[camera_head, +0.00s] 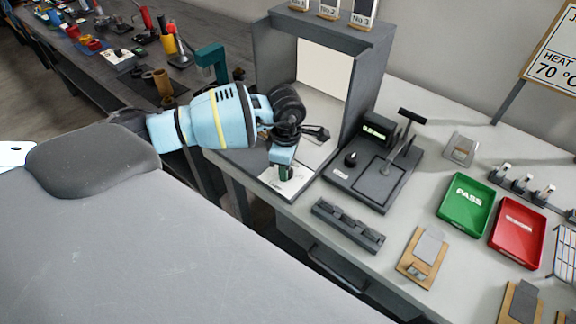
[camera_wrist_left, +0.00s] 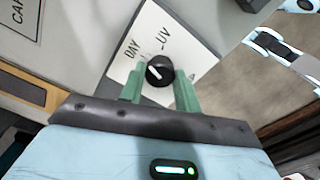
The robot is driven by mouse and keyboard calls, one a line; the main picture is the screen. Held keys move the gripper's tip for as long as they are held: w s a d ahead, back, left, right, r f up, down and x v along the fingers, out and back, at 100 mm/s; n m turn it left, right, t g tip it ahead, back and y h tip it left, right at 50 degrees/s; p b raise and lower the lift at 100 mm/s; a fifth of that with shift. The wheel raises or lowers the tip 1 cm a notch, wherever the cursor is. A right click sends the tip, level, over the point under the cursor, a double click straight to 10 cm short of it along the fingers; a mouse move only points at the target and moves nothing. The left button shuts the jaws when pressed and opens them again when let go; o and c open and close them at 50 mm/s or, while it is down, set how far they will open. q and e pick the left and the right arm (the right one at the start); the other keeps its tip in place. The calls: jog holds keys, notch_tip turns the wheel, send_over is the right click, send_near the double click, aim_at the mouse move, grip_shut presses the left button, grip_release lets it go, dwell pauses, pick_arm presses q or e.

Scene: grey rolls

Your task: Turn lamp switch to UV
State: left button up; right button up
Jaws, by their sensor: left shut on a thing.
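The lamp switch is a round black knob (camera_wrist_left: 160,69) on a white plate (camera_wrist_left: 121,65) with the labels DAY, UV and a partly hidden one ending in A. A short white mark shows on the knob's left part, nearer DAY than UV; its exact setting I cannot tell. My left gripper (camera_wrist_left: 159,78) has its green fingers on either side of the knob and is shut on it. In the head view the left gripper (camera_head: 284,174) reaches down to the plate at the front of the grey light booth (camera_head: 277,80); the knob is hidden there.
To the right on the bench stand a dark scale-like device (camera_head: 375,172), a grey slotted holder (camera_head: 347,225), a green PASS tray (camera_head: 466,205) and a red tray (camera_head: 518,232). A second bench with tools (camera_head: 125,60) lies at the upper left.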

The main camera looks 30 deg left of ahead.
pick_arm(q)
jog(key=m+b, duration=0.1)
jog(key=m, duration=0.3)
jog(key=shift+f+m, duration=0.1)
jog(key=shift+m, duration=0.2)
jog(key=m+b, duration=0.1)
jog(key=m, duration=0.2)
jog(key=shift+m+b, duration=0.3)
jog(key=shift+m, duration=0.2)
pick_arm(e)
jog(key=f, duration=0.1)
jog(key=s+f, duration=0.1)
jog(key=f, duration=0.1)
jog(key=shift+s+f+g, duration=0.15)
jog(key=shift+s+g, duration=0.15)
jog(key=shift+s, duration=0.05)
jog(key=shift+a+f, duration=0.1)
pick_arm(q)
jog(key=shift+m, duration=0.3)
pick_arm(e)
jog(key=shift+s, duration=0.2)
pick_arm(q)
jog(key=o, duration=1)
jog(key=shift+c, duration=0.2)
pick_arm(e)
jog(key=shift+s, duration=0.15)
